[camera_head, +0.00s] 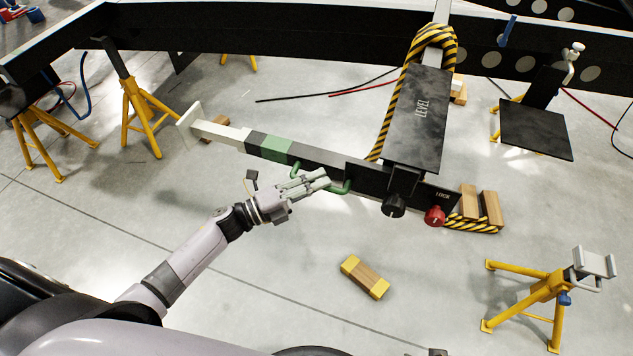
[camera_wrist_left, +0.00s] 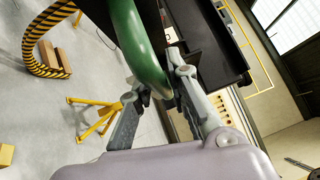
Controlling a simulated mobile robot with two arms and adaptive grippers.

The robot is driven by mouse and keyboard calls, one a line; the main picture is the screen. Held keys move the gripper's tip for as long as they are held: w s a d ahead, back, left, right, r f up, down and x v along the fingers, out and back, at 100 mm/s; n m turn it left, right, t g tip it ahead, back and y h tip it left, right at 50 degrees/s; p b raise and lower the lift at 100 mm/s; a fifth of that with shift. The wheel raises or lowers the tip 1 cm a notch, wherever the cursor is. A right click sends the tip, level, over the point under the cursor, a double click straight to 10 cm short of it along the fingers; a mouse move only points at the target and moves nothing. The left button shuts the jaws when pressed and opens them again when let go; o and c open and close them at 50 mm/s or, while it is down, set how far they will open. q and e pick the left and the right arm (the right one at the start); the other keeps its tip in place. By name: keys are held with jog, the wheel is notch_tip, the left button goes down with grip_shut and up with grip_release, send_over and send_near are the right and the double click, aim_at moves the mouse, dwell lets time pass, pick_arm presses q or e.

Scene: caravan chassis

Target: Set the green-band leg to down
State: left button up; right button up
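The leg is a long bar that lies about level in the head view, with a pale foot plate (camera_head: 189,124) at its left end and a green band (camera_head: 276,149) around it. A green handle (camera_head: 346,187) is fixed along its near side. The leg's right end meets a dark bracket marked LOCK with a red knob (camera_head: 435,215). My left gripper (camera_head: 322,181) is at the handle. In the left wrist view the green handle (camera_wrist_left: 137,45) runs between the two fingers, which stand apart, so the gripper looks open around it. Contact is unclear.
A dark panel marked LEVEL (camera_head: 420,115) and a black knob (camera_head: 394,206) are by the bracket. A yellow-ended wooden block (camera_head: 365,277) lies on the floor. Yellow stands (camera_head: 142,112) hold the chassis; another (camera_head: 545,295) is at lower right. The floor below the leg is mostly clear.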

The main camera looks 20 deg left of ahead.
pick_arm(q)
grip_shut()
jog(key=shift+a+f, duration=0.1)
jog(key=shift+f, duration=0.05)
dwell(0.4)
